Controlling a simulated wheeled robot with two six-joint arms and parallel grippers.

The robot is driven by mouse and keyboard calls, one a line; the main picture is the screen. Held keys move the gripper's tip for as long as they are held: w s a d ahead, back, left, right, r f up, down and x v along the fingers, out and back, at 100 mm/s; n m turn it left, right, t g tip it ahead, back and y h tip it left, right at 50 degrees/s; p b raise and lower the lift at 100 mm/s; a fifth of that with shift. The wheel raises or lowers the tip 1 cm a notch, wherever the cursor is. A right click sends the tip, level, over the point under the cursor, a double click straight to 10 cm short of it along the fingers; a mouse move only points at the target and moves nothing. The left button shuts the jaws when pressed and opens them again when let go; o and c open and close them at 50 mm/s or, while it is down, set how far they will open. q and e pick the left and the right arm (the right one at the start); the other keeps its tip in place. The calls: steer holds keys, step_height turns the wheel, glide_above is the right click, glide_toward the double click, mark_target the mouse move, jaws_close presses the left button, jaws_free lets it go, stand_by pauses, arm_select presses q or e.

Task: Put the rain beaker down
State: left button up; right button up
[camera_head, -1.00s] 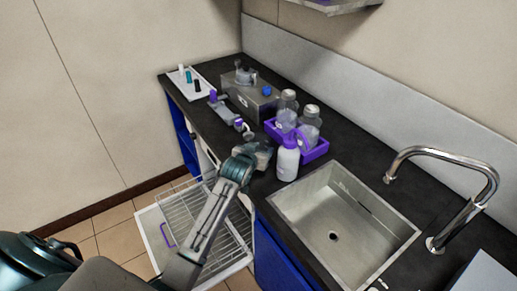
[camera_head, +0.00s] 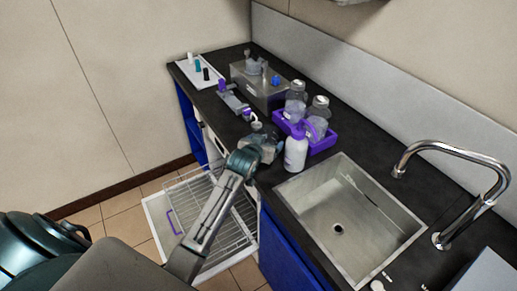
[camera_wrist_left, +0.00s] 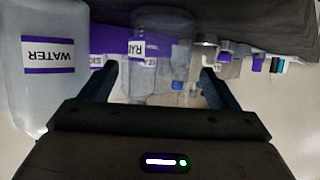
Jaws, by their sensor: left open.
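In the head view my left gripper (camera_head: 258,148) is low over the counter beside the white squeeze bottle, and mostly hides the beaker. My right gripper is not in view.
The squeeze bottle labelled WATER (camera_head: 296,152) stands close to my gripper. Behind it is a purple caddy (camera_head: 322,144) with two bottles. A sink (camera_head: 350,215) lies to the right. A metal box (camera_head: 262,92) and white tray (camera_head: 183,70) are farther back. A dishwasher rack (camera_head: 232,232) is pulled out below.

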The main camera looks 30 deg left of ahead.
arm_select(q)
steer(key=a+b+v, duration=0.1)
steer(key=v, duration=0.9)
steer(key=shift+s+d, duration=0.35)
steer(key=shift+d, duration=0.1)
steer(key=shift+r, duration=0.15)
steer(key=s+d+f+m+g, duration=0.1)
steer(key=s+f+g, duration=0.25)
steer(key=s, duration=0.65)
steer(key=s+f+g, duration=0.3)
steer(key=s+f, duration=0.2)
steer(key=s, duration=0.6)
steer(key=s+d+f+m+g, duration=0.1)
steer(key=s+f+g, duration=0.3)
steer(key=s, duration=0.6)
step_height(320, 180, down, 32)
steer(key=a, duration=0.3)
steer(key=s+f+g, duration=0.1)
steer(key=s+f, duration=1.6)
steer(key=s, duration=0.1)
steer(key=shift+s+a+f+n+g+h, duration=0.25)
steer(key=shift+a+n+g+h, duration=0.1)
steer(key=shift+a, duration=0.1)
steer(key=shift+w, duration=0.1)
